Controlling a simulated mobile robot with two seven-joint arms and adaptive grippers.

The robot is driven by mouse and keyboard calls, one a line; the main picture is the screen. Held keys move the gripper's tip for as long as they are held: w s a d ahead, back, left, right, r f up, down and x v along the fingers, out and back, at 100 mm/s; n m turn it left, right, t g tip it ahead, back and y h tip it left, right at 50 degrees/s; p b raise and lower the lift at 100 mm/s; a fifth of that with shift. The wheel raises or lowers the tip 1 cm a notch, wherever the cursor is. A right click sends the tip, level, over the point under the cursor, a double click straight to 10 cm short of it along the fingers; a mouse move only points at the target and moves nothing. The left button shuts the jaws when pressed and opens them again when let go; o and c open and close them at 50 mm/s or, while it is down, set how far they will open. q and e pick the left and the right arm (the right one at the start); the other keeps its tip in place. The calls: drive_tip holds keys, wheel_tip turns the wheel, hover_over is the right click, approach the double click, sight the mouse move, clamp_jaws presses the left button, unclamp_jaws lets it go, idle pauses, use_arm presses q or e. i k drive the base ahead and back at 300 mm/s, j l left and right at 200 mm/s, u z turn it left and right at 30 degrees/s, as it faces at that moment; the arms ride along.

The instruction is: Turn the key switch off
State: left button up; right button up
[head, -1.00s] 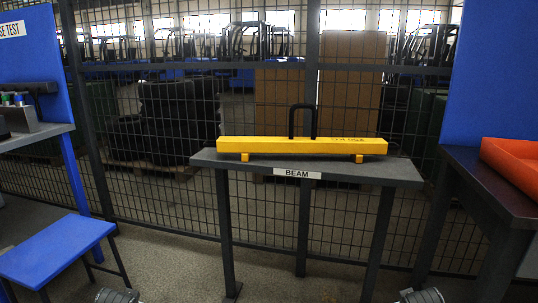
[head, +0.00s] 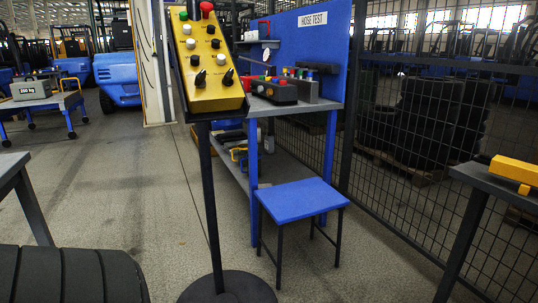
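A yellow control panel (head: 213,68) stands on a black post with a round base, left of the middle in the head view. It carries a red mushroom button (head: 206,8), several black and white round buttons, and two black turning knobs low on its face, a left knob (head: 200,78) and a right knob (head: 228,78). I cannot tell whether either knob is the key switch or how it is set. Neither of my grippers shows in the head view.
A blue stool (head: 300,201) stands right of the post before the hose test bench (head: 332,104). A dark ribbed tire-like object (head: 70,275) is at bottom left. A yellow beam's end (head: 514,168) lies on a table at right. Open floor (head: 120,190) lies left of the post.

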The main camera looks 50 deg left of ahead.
sight(200, 82)
drive_tip(key=j+u, duration=0.1)
drive_tip(key=u, duration=1.9)
